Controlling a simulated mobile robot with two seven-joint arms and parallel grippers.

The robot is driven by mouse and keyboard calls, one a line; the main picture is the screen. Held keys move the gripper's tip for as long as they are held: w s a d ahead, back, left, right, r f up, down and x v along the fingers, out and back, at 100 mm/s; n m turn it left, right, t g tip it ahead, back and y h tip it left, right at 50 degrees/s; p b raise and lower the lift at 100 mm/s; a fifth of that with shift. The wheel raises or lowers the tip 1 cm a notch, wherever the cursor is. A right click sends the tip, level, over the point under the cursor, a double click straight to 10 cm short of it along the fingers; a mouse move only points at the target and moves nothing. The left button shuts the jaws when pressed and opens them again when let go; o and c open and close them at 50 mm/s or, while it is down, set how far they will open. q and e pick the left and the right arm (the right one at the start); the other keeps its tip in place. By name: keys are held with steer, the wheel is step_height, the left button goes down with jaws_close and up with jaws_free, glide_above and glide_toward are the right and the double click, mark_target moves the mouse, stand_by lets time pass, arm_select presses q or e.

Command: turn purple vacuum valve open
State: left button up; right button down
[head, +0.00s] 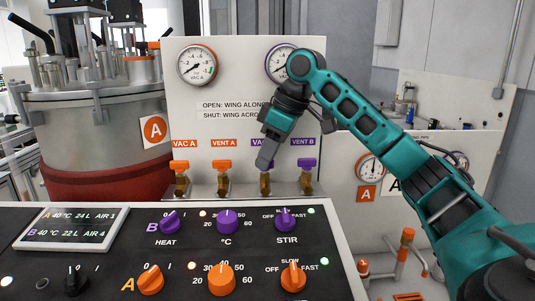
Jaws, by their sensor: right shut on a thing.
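The purple vacuum valve is third in the row of four valves on the pale upright panel. Its brass body (265,184) shows below my right gripper (264,163). My right gripper reaches down from the upper right, its fingers shut on the valve's purple wing. The fingers hide most of that wing, so I cannot tell whether it lies along or across. The VENT B valve (306,164), with a purple wing set across, stands just to the right. My left gripper is not in view.
Orange VAC A (179,167) and VENT A (222,167) valves stand left, wings across. The sloping black control panel (190,256) with purple and orange knobs lies in front. Dial A (198,65) is above; my arm partly covers the purple-rimmed dial (279,62). A steel vessel (95,125) stands left.

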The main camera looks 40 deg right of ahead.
steer(key=m+h, duration=0.1)
steer(key=m, duration=0.2)
steer(key=m+h, duration=0.1)
steer(key=m, duration=0.3)
steer(key=shift+a+t+h, duration=0.2)
steer(key=shift+t+h, duration=0.1)
steer(key=shift+h, duration=0.1)
steer(key=m+h, duration=0.1)
steer(key=m, duration=0.3)
steer(key=shift+r, duration=0.1)
steer(key=shift+a+m+g+h, duration=0.1)
steer(key=shift+m+g+h, duration=0.5)
steer(key=shift+m, duration=0.9)
steer(key=c, duration=1)
jaws_free()
steer(key=shift+c, duration=0.2)
steer(key=v, duration=1.2)
steer(key=shift+s+a+r, duration=0.15)
steer(key=shift+a+r, duration=0.1)
